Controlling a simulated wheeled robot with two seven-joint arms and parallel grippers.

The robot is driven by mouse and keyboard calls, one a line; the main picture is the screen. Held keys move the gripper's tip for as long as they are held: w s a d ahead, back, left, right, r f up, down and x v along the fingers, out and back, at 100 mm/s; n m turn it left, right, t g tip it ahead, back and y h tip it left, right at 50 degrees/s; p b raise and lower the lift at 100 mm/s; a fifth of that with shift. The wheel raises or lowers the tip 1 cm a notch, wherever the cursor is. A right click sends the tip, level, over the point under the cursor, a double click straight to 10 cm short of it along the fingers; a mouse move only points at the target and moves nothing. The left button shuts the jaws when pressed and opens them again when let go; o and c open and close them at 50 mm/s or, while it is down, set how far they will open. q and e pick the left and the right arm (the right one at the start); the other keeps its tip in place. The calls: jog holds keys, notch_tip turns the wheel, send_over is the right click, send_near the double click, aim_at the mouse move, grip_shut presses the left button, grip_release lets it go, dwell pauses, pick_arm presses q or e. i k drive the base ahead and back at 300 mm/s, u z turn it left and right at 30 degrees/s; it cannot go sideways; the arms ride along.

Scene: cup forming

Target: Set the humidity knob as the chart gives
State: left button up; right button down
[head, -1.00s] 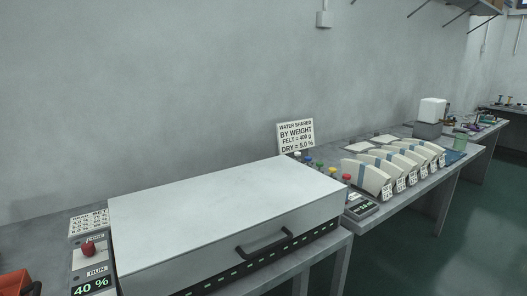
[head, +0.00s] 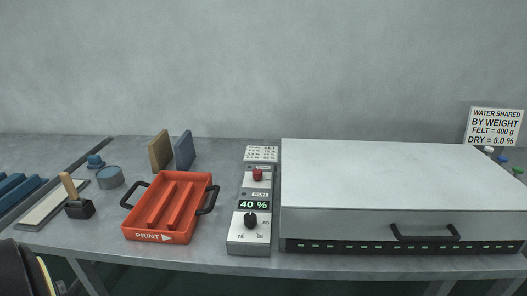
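A narrow grey control panel (head: 235,243) stands on the bench, left of a large white-topped cabinet. A black knob (head: 250,221) is on its lower part, with small scale numbers around it. Above the knob, a display (head: 253,204) reads 40 % in green. A red knob (head: 257,174) sits higher up. A small white chart card (head: 262,154) stands at the panel's back; its rows are too small to read. Neither of my grippers can be made out in the head view.
The cabinet (head: 380,175) with a black handle (head: 425,236) fills the right. A sign (head: 495,127) reads DRY = 5.0 %. Left of the panel is a red tray (head: 140,225) marked PRINT, with a wooden-handled tool (head: 79,207) and a round tin (head: 110,177). A dark object (head: 20,272) is at lower left.

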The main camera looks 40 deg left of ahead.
aim_at(249, 219)
jog(key=k, duration=0.5)
jog(key=u, duration=0.7)
jog(key=i, duration=0.35)
jog(key=u, duration=0.4)
